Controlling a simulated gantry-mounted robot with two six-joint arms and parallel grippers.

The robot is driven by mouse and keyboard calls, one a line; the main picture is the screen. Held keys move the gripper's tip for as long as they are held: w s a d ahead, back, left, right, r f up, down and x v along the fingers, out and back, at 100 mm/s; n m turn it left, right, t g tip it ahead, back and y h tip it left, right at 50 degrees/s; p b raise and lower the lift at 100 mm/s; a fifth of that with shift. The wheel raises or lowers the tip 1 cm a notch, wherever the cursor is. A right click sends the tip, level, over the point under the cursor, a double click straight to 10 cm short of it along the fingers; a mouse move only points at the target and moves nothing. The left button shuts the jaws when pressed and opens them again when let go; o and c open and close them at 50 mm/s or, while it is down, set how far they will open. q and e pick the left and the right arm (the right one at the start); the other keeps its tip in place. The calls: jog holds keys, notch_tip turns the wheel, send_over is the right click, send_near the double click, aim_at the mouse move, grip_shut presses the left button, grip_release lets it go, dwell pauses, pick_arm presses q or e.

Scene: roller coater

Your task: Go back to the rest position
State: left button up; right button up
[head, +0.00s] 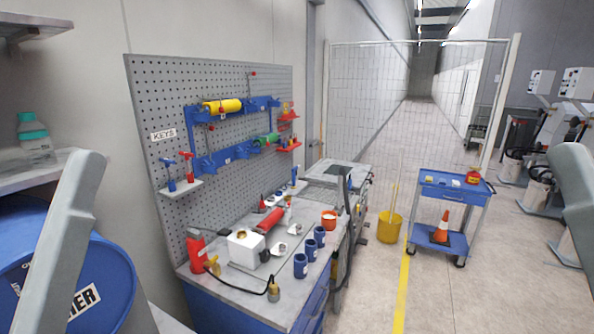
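No gripper shows in the head view. A grey link of my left arm rises at the left edge, and a grey link of my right arm shows at the right edge. Both run out of the picture, so the ends of the arms and anything in them are hidden. The workbench (222,285) with a grey top and blue front stands between them, apart from both links in the picture.
A pegboard (160,100) with a yellow roller (222,106) and a green roller (266,139) stands behind the bench. On the bench are a red roller (269,220), a white box (245,247) and blue cups (300,266). A blue cart (452,190), yellow bucket (389,228) and blue drum (105,290) stand around.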

pick_arm(q)
notch_tip(320, 180, up, 24)
jog(key=n+y+p, duration=0.1)
jog(key=p, duration=2.2)
notch_tip(320, 180, down, 25)
jog(key=b, duration=2.4)
jog(key=shift+a+f+g+b, duration=0.2)
jog(key=shift+g+b, duration=0.1)
jog(key=shift+b, duration=0.1)
jog(key=shift+w, duration=0.15)
